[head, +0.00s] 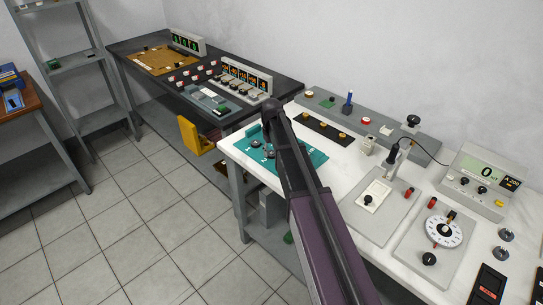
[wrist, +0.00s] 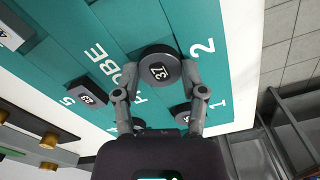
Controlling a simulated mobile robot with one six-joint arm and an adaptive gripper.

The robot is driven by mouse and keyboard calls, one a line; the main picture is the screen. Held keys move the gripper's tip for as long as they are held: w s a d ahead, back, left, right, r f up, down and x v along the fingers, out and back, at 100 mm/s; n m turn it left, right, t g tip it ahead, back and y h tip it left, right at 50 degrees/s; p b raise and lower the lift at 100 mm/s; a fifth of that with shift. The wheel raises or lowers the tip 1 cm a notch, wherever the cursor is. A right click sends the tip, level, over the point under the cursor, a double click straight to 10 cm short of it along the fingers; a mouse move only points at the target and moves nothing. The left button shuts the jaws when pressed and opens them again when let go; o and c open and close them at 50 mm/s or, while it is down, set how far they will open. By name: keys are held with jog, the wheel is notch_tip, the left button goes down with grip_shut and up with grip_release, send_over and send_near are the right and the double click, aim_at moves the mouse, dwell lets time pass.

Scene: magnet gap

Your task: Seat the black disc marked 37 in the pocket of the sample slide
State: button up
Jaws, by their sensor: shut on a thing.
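The black disc marked 37 (wrist: 160,70) is between the two fingers of my gripper (wrist: 160,84) in the wrist view. The fingers are shut on its sides, and its numbered face shows. It is over the teal tray (wrist: 220,30), by the printed 2; I cannot tell whether it touches the tray. In the head view my arm covers part of the teal tray (head: 318,158), and the gripper cannot be made out. A cream plate with a dark round spot (head: 378,190) on the white bench may be the sample slide; its pocket is not clear.
A dial box (head: 442,230), a meter (head: 480,180) and a probe with a cable (head: 400,147) stand on the white bench.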

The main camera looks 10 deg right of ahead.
jog(key=shift+r+p, duration=2.4)
jog(key=shift+r, duration=0.1)
notch_tip(320, 180, up, 20)
jog(key=p, duration=2)
jog(key=shift+s+f, duration=0.1)
jog(key=shift+s, duration=0.1)
